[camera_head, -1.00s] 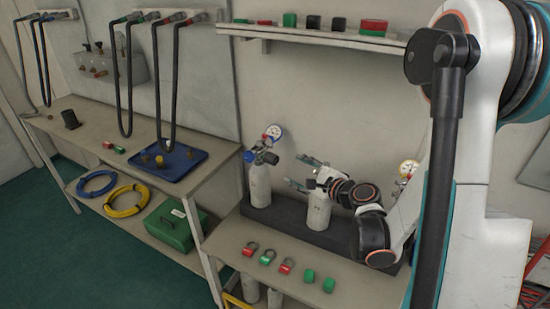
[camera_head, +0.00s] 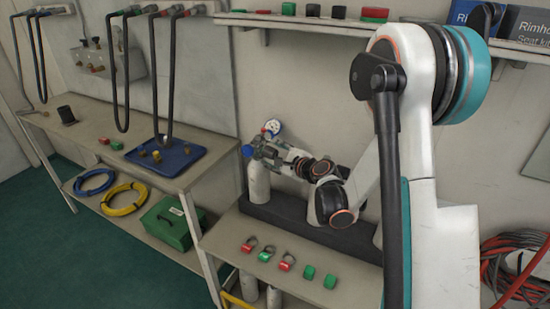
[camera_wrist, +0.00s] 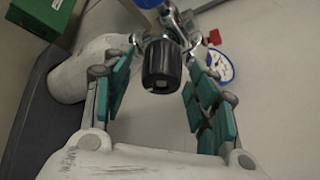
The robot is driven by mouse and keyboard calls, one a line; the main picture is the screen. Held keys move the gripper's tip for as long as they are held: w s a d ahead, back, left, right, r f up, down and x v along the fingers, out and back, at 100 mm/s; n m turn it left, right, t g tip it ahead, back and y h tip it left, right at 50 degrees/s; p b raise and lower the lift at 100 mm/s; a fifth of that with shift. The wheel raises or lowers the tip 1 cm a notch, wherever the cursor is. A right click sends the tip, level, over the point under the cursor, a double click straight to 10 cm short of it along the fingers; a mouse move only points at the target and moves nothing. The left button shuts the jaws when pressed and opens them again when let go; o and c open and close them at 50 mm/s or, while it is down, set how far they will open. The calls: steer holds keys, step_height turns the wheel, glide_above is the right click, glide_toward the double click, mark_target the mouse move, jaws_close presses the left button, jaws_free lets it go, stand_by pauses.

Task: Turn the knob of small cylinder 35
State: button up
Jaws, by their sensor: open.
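The left white small cylinder (camera_head: 258,182) stands upright in a dark rack; its number is not readable. A blue knob (camera_head: 247,151) and a round gauge (camera_head: 272,128) are at its top. My gripper (camera_head: 264,150) is at its valve, coming from the right. In the wrist view, my gripper (camera_wrist: 160,72) is open, with teal-padded fingers on either side of a black valve knob (camera_wrist: 162,68). Gaps show between knob and pads. The gauge (camera_wrist: 219,65) is beyond the right finger, and the white cylinder body (camera_wrist: 82,72) lies to the left.
My arm hides the other cylinders in the dark rack (camera_head: 290,218). Red and green padlock-like items (camera_head: 266,256) lie in front on the bench. A blue tray (camera_head: 185,158) is on the left table. A shelf (camera_head: 290,22) runs above; red hoses (camera_head: 510,265) hang at right.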

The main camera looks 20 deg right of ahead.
steer(key=shift+w, duration=0.1)
steer(key=c, duration=1)
steer(key=shift+c, duration=0.3)
steer(key=m+g+y+p, duration=0.1)
steer(key=m, duration=0.2)
steer(key=shift+r+g, duration=0.1)
steer(key=shift+g, duration=0.3)
steer(key=m+g+y, duration=0.1)
steer(key=m+y, duration=0.1)
steer(key=m, duration=0.1)
steer(key=shift+g, duration=0.4)
